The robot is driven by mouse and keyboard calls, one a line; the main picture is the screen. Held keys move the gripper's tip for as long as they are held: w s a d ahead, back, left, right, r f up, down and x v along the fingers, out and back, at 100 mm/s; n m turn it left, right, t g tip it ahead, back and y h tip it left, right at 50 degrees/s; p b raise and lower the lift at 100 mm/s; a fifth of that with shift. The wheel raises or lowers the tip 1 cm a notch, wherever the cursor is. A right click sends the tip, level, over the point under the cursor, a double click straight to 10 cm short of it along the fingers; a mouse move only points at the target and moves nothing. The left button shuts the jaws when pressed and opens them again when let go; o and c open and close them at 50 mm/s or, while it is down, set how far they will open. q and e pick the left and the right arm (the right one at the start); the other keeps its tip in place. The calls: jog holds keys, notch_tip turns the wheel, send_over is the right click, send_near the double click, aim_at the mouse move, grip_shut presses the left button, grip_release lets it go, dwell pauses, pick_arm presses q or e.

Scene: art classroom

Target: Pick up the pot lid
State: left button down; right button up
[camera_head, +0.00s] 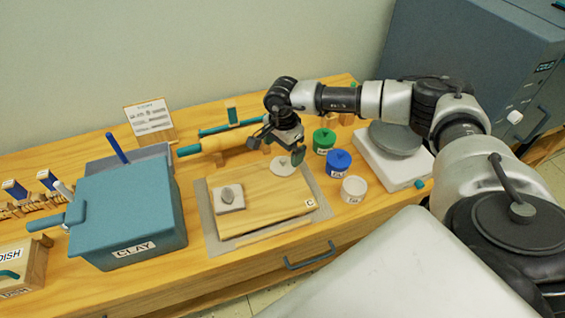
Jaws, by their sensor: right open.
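A pale round disc (283,168), which looks like the pot lid, lies flat near the back right corner of the wooden board (265,205). My right gripper (278,150) is open just above and behind it, with one finger in front of part of the disc. I cannot tell whether the finger touches it. A white pot (354,190) stands right of the board. My left gripper is not in view.
Green (324,141) and blue (337,163) lidded pots stand close to the right gripper. A rolling pin (215,146) lies behind the board. The large clay box (125,215) stands left, and a grey-topped white device (395,160) stands right.

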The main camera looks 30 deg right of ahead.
aim_at(283, 159)
jog(key=shift+w+f, duration=0.15)
jog(key=shift+f, duration=0.25)
jog(key=f, duration=0.2)
jog(key=f+p, duration=0.1)
jog(key=f, duration=0.1)
jog(key=shift+w+d+f, duration=0.15)
jog(key=shift+d, duration=0.05)
jog(key=shift+f, duration=0.4)
jog(key=shift+c, duration=0.2)
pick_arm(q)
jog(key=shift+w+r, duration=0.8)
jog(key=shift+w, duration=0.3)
pick_arm(e)
jog(key=c, duration=0.8)
